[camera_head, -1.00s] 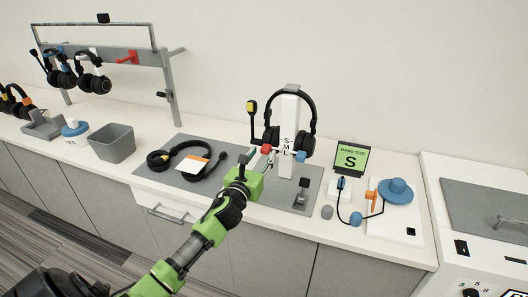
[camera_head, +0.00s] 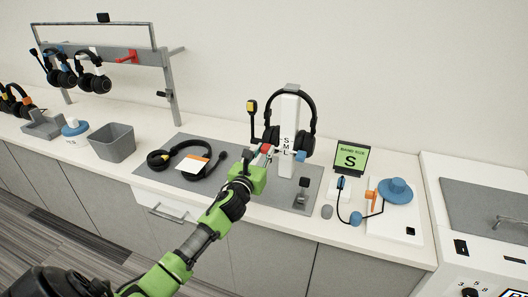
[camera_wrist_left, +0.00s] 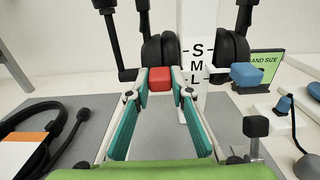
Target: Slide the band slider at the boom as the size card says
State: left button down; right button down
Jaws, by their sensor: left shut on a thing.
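A black headset (camera_head: 307,103) hangs on a white stand post (camera_head: 289,110) marked S, M, L. Its boom (camera_head: 251,120), with a yellow tip, stands upright at the left. A red block (camera_wrist_left: 160,78) is on the boom side, and a blue block (camera_head: 300,156) is on the other side. My left gripper (camera_head: 263,153) is shut on the red block; in the left wrist view the block sits between the fingertips, just below the ear cushions and near the scale. The green size card (camera_head: 351,158) reads "BAND SIZE S". My right gripper is out of view.
A second headset with a white and orange card (camera_head: 194,165) lies on the grey mat (camera_head: 230,172) at left. A small black post (camera_head: 303,189) stands at the mat's front right. A blue-ended cable item (camera_head: 341,183) and grey bin (camera_head: 112,143) flank the mat.

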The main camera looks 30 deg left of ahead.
aim_at(269, 136)
pick_arm(q)
notch_tip(269, 136, up, 3)
jog(key=shift+r+p, duration=0.15)
jog(key=shift+p, duration=0.95)
jog(key=c, duration=1.8)
grip_release()
jog(key=shift+s+f, duration=0.2)
jog(key=shift+s, duration=0.05)
jog(key=v, duration=1.1)
jog(key=shift+s, duration=0.25)
